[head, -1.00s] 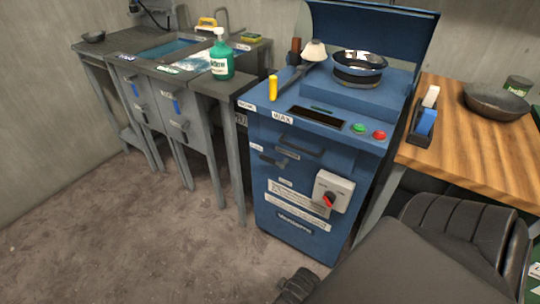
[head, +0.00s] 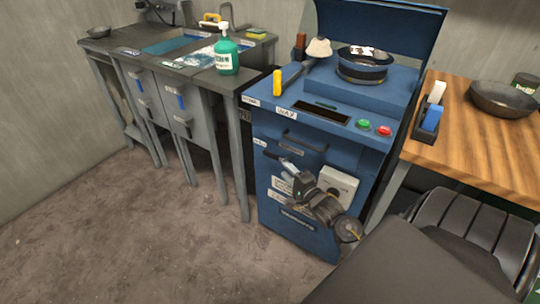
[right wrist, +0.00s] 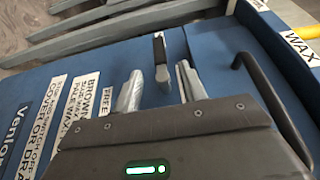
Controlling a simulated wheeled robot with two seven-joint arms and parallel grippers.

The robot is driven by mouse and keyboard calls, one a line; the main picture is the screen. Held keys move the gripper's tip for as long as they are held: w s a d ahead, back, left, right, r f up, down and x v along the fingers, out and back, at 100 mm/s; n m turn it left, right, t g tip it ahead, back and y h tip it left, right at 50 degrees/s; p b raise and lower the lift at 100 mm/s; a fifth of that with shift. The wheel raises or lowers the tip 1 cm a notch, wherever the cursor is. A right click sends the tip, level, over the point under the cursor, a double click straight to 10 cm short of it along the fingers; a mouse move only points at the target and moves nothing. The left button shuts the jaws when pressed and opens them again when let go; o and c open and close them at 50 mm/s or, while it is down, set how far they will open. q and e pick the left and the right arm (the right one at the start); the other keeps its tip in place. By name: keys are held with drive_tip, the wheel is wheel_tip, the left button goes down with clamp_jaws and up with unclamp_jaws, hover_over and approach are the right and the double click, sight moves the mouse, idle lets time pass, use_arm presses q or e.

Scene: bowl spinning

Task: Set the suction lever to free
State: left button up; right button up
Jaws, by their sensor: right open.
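The suction lever (head: 271,155) is a small dark handle on the front of the blue machine (head: 285,210), below the black bar handle. My right gripper (head: 288,168) is open in front of that panel, just right of and below the lever. In the right wrist view the lever (right wrist: 160,52) shows between and beyond the two open fingers (right wrist: 158,82), and I see no contact. A label reading "FREE" (right wrist: 114,105) lies beside the left finger. My left gripper is not in view.
A black bar handle (head: 305,140) sticks out above the lever. A white switch box (head: 340,181) is right of it, partly behind my arm. A bowl (head: 362,64) sits on top.

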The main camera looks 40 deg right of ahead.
sight(272, 157)
drive_tip(key=w, duration=0.3)
drive_tip(key=w+b, duration=0.1)
drive_tip(key=w, duration=0.2)
drive_tip(key=w+d, duration=0.1)
drive_tip(key=w, duration=0.2)
drive_tip(key=shift+w, duration=0.3)
drive_tip(key=shift+w+f+b, duration=0.1)
drive_tip(key=shift+w+b, duration=0.2)
drive_tip(key=shift+w, duration=0.2)
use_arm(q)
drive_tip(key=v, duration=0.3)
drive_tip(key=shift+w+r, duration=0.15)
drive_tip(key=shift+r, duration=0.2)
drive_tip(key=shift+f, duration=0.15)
use_arm(e)
clamp_jaws()
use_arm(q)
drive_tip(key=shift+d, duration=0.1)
